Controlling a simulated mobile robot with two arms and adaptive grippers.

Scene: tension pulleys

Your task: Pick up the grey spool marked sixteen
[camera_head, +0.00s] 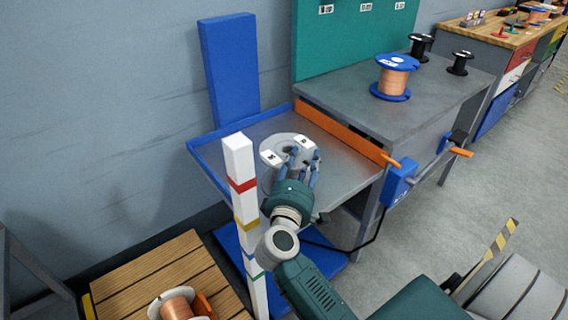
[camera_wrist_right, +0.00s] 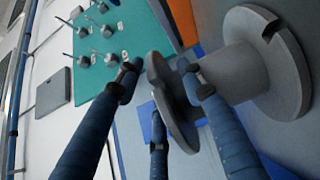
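The grey spool (camera_head: 286,147) stands on the grey tray table with a blue rim (camera_head: 228,142). White labels with dark marks show on its upper flange, too small to read. In the right wrist view the spool (camera_wrist_right: 238,72) lies sideways in the picture, with its two flanges and hub visible. My right gripper (camera_head: 309,166) is at the spool's near side in the head view. In the wrist view its blue fingers (camera_wrist_right: 163,75) reach around the edge of the nearer flange, spread on both sides of it; firm contact does not show. My left gripper is out of view.
A striped white post (camera_head: 240,190) stands close left of my right arm. An orange bar (camera_head: 340,132) edges the higher grey bench, which holds a blue-flanged copper spool (camera_head: 393,77) and black spools (camera_head: 460,63). Another copper spool (camera_head: 178,306) sits on the wooden slats.

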